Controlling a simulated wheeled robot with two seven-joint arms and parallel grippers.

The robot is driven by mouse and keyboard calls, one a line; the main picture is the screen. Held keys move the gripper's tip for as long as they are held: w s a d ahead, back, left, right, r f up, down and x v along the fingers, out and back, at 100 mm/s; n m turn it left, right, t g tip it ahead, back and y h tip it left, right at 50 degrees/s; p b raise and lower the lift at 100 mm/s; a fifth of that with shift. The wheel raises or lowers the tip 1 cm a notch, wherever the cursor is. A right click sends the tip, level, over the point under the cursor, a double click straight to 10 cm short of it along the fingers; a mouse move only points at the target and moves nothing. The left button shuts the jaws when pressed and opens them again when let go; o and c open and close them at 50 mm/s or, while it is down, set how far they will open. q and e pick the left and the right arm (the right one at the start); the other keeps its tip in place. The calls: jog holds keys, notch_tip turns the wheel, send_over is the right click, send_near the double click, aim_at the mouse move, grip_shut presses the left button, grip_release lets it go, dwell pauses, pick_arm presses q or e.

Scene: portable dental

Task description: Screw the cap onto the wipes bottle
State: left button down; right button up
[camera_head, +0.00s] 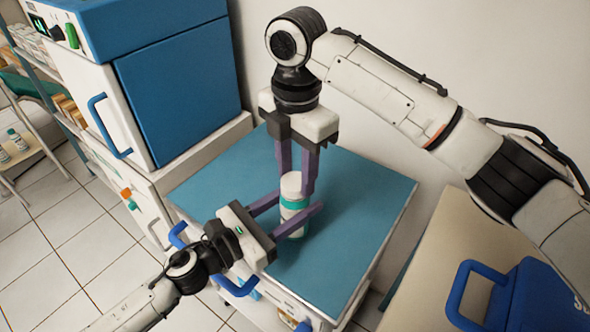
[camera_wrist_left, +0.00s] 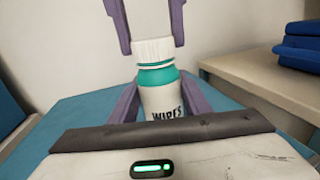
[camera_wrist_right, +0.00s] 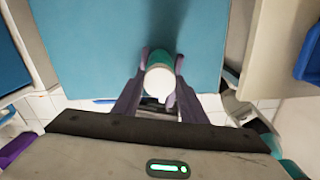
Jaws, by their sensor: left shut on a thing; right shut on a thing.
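The white wipes bottle with a teal band (camera_head: 293,215) stands upright on the blue cabinet top. My left gripper (camera_head: 300,204) comes in from the side, shut on the bottle's body; its fingers also flank the bottle in the left wrist view. The white ribbed cap (camera_wrist_left: 153,50) sits over the bottle's neck, in line with the body. My right gripper (camera_head: 296,184) points down from above, shut on the cap. The cap's round top (camera_wrist_right: 159,81) shows between its fingers in the right wrist view. I cannot tell how far the thread is engaged.
The blue cabinet top (camera_head: 360,205) is clear around the bottle. A white and blue machine (camera_head: 175,90) stands at the left. A beige surface with a blue case (camera_head: 535,295) is at the lower right. The wall is close behind.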

jog(key=m, duration=0.7)
jog(key=shift+s, duration=0.15)
jog(key=m, duration=1)
jog(key=shift+s+m, duration=0.1)
jog(key=shift+m, duration=0.2)
pick_arm(q)
jog(key=shift+f, duration=0.1)
pick_arm(e)
jog(key=m, duration=0.5)
jog(key=o, duration=1.1)
notch_tip(320, 180, up, 12)
